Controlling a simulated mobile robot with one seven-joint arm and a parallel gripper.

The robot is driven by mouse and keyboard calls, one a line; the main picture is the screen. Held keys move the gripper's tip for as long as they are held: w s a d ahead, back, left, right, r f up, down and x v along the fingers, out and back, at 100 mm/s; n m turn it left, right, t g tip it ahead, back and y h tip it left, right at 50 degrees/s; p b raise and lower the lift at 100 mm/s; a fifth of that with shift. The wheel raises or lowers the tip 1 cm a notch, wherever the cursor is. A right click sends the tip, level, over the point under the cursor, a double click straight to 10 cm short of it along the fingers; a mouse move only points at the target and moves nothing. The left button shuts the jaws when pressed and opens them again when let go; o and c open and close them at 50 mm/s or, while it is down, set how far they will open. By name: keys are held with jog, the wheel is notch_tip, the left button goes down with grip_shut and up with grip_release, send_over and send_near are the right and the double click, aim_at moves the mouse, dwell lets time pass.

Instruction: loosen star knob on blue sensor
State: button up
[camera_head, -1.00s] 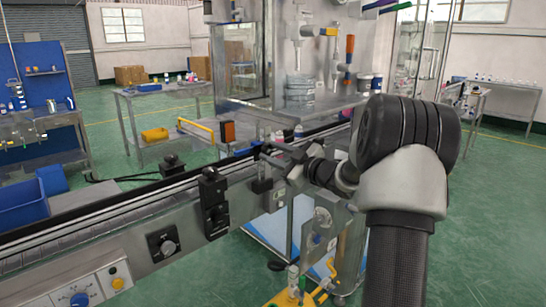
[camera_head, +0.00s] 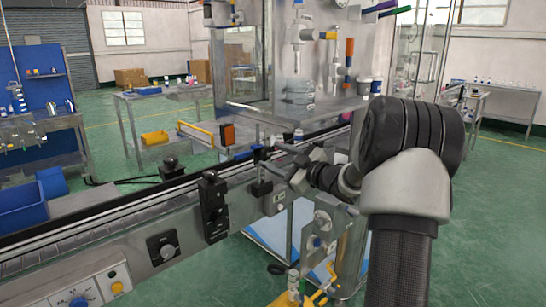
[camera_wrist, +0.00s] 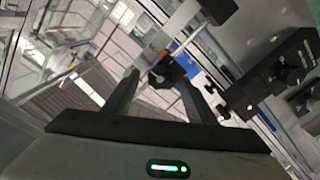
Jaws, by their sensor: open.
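A dark lobed knob (camera_wrist: 167,73), which looks like the star knob, shows in the wrist view at the fingertips. A blue part (camera_wrist: 191,66), likely the blue sensor, shows just behind it and to its right. My gripper (camera_wrist: 158,82) is open, with one finger on each side of the knob. I cannot tell whether the fingers touch it. In the head view my gripper (camera_head: 268,161) is at the near rail of the conveyor, beside a dark bracket (camera_head: 261,182). The knob and the sensor cannot be made out clearly there.
The conveyor (camera_head: 130,215) runs from lower left to the glazed machine (camera_head: 305,85). A black rail-mounted unit (camera_head: 212,205) stands left of my gripper. In the wrist view, black clamp blocks (camera_wrist: 275,75) lie close to the right finger.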

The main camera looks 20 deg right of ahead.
jog(key=p+v, duration=0.1)
jog(key=v, duration=1.5)
jog(key=shift+s+p, duration=0.25)
jog(key=shift+p, duration=0.1)
